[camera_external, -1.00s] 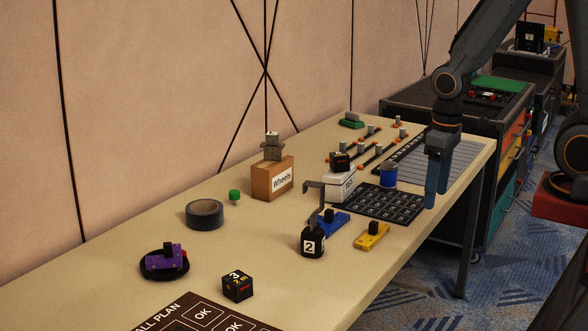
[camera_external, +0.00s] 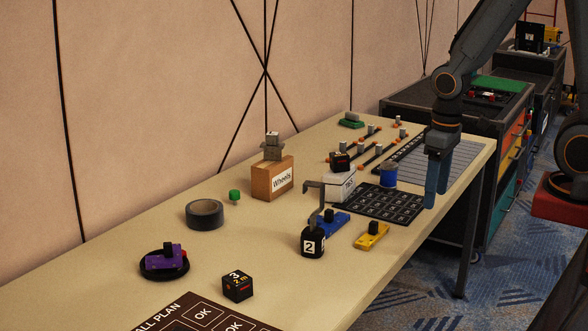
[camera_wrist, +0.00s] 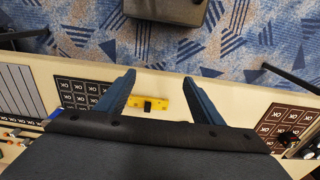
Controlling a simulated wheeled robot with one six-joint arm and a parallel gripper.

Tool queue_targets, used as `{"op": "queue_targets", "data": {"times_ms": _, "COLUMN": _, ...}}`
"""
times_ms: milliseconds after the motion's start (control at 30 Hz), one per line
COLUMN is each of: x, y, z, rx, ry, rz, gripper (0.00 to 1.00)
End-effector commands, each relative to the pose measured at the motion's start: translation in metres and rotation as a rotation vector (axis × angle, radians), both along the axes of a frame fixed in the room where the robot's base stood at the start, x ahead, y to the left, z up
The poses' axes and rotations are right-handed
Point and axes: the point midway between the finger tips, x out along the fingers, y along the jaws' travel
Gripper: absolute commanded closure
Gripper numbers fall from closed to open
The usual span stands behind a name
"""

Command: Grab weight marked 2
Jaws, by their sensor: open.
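The weight marked 2 (camera_external: 313,243) is a black block with a white "2" label and a grey hooked stem on top. It stands upright on the table, in front of the blue clamp-like piece (camera_external: 332,222). My gripper (camera_external: 437,190) is open and empty, pointing down near the table's right edge, to the right of the weight and farther back. In the wrist view my two blue fingers (camera_wrist: 152,82) are spread apart, with the yellow piece (camera_wrist: 149,105) showing between them. I cannot make out the weight in the wrist view.
A yellow piece (camera_external: 372,236) lies right of the weight. A black cube marked 3 (camera_external: 237,286), a grey tape roll (camera_external: 204,214) and a purple piece (camera_external: 163,258) are to the left. A Wheels box (camera_external: 272,179), white box (camera_external: 340,184) and blue cup (camera_external: 389,174) stand behind.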

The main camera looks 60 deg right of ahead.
Motion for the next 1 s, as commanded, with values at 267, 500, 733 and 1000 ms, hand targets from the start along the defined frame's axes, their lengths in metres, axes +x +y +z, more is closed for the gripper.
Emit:
{"op": "queue_targets", "data": {"times_ms": 267, "x": 0.001, "y": 0.000, "z": 0.016, "rx": 0.000, "ry": -0.004, "rz": 0.000, "gripper": 0.39}}
{"op": "queue_targets", "data": {"times_ms": 500, "x": 0.001, "y": 0.000, "z": 0.045, "rx": 0.000, "ry": -0.004, "rz": 0.000, "gripper": 0.39}}
{"op": "queue_targets", "data": {"times_ms": 733, "x": 0.021, "y": 0.006, "z": 0.054, "rx": 0.026, "ry": 0.015, "rz": -0.105, "gripper": 0.39}}
{"op": "queue_targets", "data": {"times_ms": 1000, "x": 0.063, "y": 0.020, "z": 0.060, "rx": 0.080, "ry": 0.051, "rz": -0.324, "gripper": 0.39}}
